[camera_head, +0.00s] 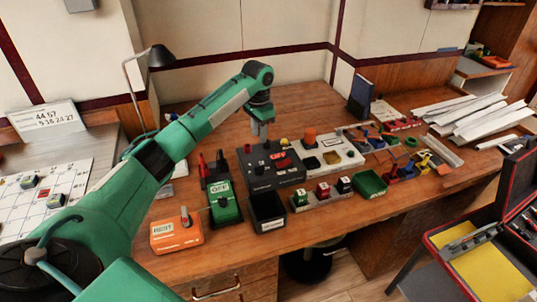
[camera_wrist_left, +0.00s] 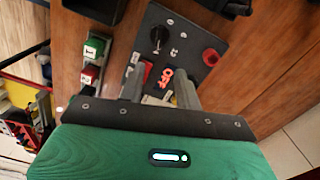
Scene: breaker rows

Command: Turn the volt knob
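A dark grey control panel (camera_head: 284,178) stands on the wooden bench, with a red lit OFF display (camera_head: 278,155) on it. The panel also shows in the left wrist view (camera_wrist_left: 185,22), with a black knob (camera_wrist_left: 158,36) and a red round knob (camera_wrist_left: 210,57). No volt label is readable, so I cannot tell which knob is the volt knob. My left gripper (camera_head: 262,136) points down over the back of the panel. Its fingers (camera_wrist_left: 159,92) are apart and empty, on either side of the display in the wrist view. My right gripper is not in view.
A green meter (camera_head: 224,205) and an orange box (camera_head: 175,233) stand left of the panel. A black bin (camera_head: 268,212) is in front. A row of colored blocks (camera_head: 322,195) and a green tray (camera_head: 370,183) are to the right. A lamp (camera_head: 158,56) stands behind my arm.

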